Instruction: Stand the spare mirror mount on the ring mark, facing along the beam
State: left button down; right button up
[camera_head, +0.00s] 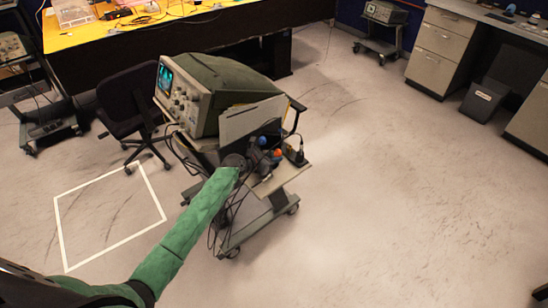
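I cannot make out the spare mirror mount, the ring mark or a beam in the head view. My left arm, in a green sleeve, reaches from the lower left to a wheeled cart (232,238). My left gripper (256,163) is a dark shape at the cart's upper level, among cables and small dark, blue and orange items (277,153). Its fingers blend into this clutter, so I cannot tell whether they are open or hold anything. My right gripper is out of view.
An oscilloscope (185,98) with a lit screen sits on the cart. A dark chair (130,100) stands left of it. A white square outline (113,245) marks the floor at left. A yellow-topped bench (90,37) is behind; drawers (440,50) stand at right. Floor right of the cart is clear.

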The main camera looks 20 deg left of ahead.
pick_arm(q)
jog(key=c, duration=1.8)
grip_release()
jog(key=o, duration=0.5)
jog(key=shift+c, duration=0.2)
